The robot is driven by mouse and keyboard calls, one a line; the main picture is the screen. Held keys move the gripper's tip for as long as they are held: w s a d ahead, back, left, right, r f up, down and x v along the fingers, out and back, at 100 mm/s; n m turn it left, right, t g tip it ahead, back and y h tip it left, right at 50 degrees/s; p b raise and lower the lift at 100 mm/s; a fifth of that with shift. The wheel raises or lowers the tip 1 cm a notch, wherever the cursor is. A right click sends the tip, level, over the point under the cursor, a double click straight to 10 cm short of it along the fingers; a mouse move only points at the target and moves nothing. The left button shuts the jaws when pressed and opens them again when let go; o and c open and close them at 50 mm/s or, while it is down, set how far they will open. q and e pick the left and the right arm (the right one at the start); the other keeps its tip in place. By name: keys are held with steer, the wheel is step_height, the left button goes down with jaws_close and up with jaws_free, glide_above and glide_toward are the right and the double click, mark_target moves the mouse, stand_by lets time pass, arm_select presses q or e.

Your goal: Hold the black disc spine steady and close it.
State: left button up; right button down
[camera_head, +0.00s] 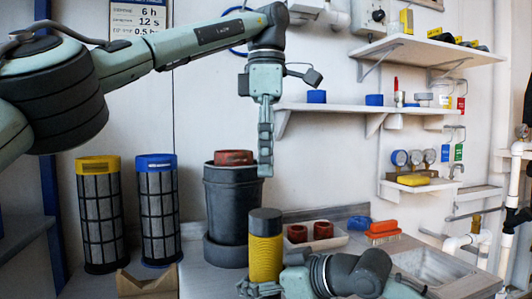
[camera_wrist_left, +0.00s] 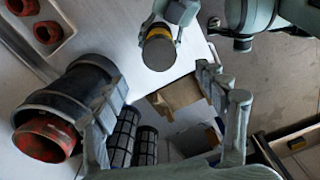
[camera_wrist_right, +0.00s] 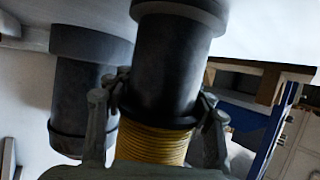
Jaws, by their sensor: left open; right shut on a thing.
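The black disc spine (camera_head: 265,216) stands upright in the head view, with a dark round cap on top and a stack of yellow ringed discs (camera_head: 265,258) below it. My right gripper (camera_head: 262,288) is low at the stack. My left gripper (camera_head: 265,165) points down above the cap, open and empty. In the left wrist view the spine's dark top (camera_wrist_left: 159,53) lies beyond the open fingers (camera_wrist_left: 165,85), apart from them.
A black housing (camera_head: 232,205) with a red ring (camera_head: 234,157) on top stands close behind and left of the spine. Two mesh cartridges, yellow-capped (camera_head: 100,215) and blue-capped (camera_head: 158,212), stand left. A tray with red rings (camera_head: 322,230) and an orange brush (camera_head: 382,227) lie right.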

arm_select(q)
steer(key=shift+w+r, duration=0.1)
steer(key=shift+r, duration=1)
arm_select(e)
steer(key=c, duration=0.5)
jaws_free()
steer(key=v, duration=1.2)
